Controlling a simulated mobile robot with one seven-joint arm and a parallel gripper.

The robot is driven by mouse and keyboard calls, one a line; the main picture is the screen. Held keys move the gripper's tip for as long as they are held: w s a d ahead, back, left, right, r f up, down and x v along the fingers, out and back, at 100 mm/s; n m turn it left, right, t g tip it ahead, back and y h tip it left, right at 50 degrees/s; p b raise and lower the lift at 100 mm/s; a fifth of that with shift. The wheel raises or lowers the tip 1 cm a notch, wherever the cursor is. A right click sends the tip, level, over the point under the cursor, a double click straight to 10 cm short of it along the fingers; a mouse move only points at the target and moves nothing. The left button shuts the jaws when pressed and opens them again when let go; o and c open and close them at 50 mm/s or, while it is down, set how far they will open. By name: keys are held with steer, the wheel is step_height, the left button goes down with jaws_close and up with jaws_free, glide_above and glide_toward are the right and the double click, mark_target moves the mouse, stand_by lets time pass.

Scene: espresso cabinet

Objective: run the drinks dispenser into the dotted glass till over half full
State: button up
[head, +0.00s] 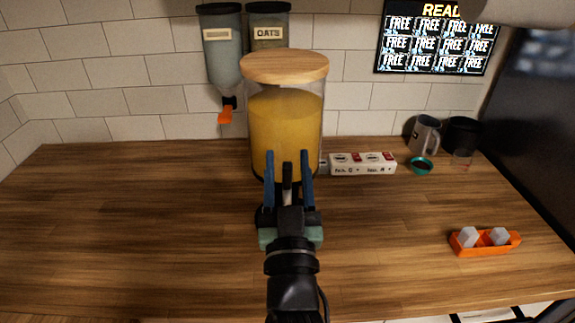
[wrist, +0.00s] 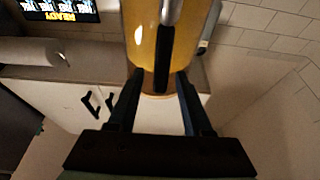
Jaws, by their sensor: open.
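The drinks dispenser (head: 286,115) is a clear jar of orange-yellow drink with a wooden lid, standing on the counter at the middle of the head view. It fills the upper middle of the wrist view (wrist: 200,25). My gripper (head: 288,155) is open in front of its lower part, one blue-black finger on each side. In the wrist view, a silver and black part, seemingly the tap (wrist: 164,55), shows at the jar beyond and between my open fingertips (wrist: 159,72). I cannot tell whether they touch it. My gripper covers the jar's foot. I cannot make out a dotted glass.
A grey mug (head: 425,135), a black container (head: 463,133) and a teal bowl (head: 421,166) stand at back right. An orange tray (head: 484,243) holds white cubes. Wall dispensers (head: 222,45) hang behind. The left counter is clear.

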steer(key=b+v, duration=0.3)
steer(key=v, duration=1)
stand_by(6.7)
